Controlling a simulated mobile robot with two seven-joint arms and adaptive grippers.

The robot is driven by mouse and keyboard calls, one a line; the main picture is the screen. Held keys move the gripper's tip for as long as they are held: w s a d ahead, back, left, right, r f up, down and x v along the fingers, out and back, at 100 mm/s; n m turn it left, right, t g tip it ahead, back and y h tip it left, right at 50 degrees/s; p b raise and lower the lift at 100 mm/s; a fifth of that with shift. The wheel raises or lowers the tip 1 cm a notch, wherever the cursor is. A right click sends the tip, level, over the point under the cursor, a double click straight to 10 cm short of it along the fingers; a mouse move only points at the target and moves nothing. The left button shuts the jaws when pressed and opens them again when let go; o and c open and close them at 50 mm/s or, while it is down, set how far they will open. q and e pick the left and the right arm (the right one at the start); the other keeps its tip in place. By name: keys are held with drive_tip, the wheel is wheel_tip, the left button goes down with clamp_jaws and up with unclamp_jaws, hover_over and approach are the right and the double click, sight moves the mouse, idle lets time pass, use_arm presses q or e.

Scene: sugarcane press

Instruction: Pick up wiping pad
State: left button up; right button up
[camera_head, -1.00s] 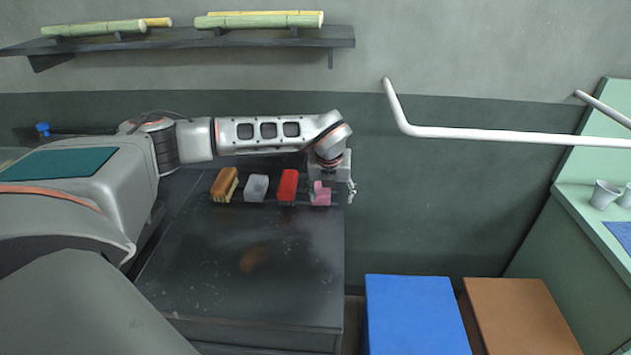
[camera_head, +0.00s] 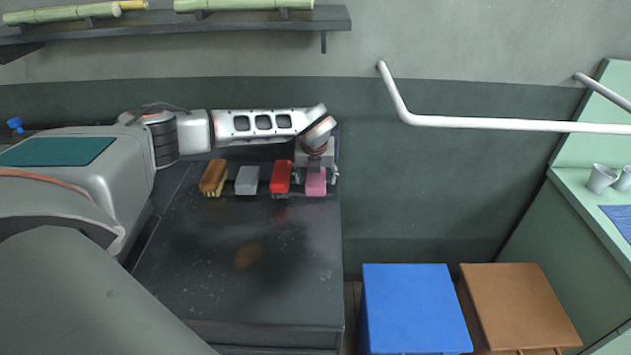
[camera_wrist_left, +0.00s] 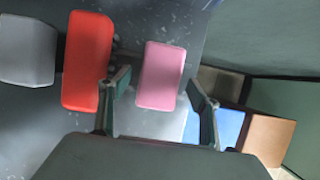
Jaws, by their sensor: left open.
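A pink block-shaped pad (camera_head: 316,183) lies at the right end of a row on the dark table (camera_head: 240,290); I cannot tell for certain which block is the wiping pad. My left gripper (camera_head: 317,175) is open above the pink pad. In the left wrist view the pink pad (camera_wrist_left: 161,75) shows between the two spread fingers of the left gripper (camera_wrist_left: 160,92), and neither finger clearly touches it. A red block (camera_head: 281,177) lies just left of it, close to one finger. A grey block (camera_head: 247,181) and a brown bristled brush (camera_head: 213,177) lie further left. My right gripper is not in view.
A blue box (camera_head: 415,305) and a brown box (camera_head: 518,305) stand right of the table. A white pipe (camera_head: 480,123) runs along the wall. A shelf (camera_head: 240,24) with green cane hangs above. The table's front is clear.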

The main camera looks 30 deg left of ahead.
sight(315, 178)
use_arm(q)
drive_tip(key=shift+w+a+f, duration=0.15)
drive_tip(key=shift+w+f, duration=0.1)
drive_tip(key=shift+f, duration=0.4)
drive_tip(key=c, duration=1.2)
wheel_tip(315, 178, up, 10)
drive_tip(key=shift+r, duration=0.1)
drive_tip(key=shift+o, duration=1.3)
drive_tip(key=shift+c, duration=0.6)
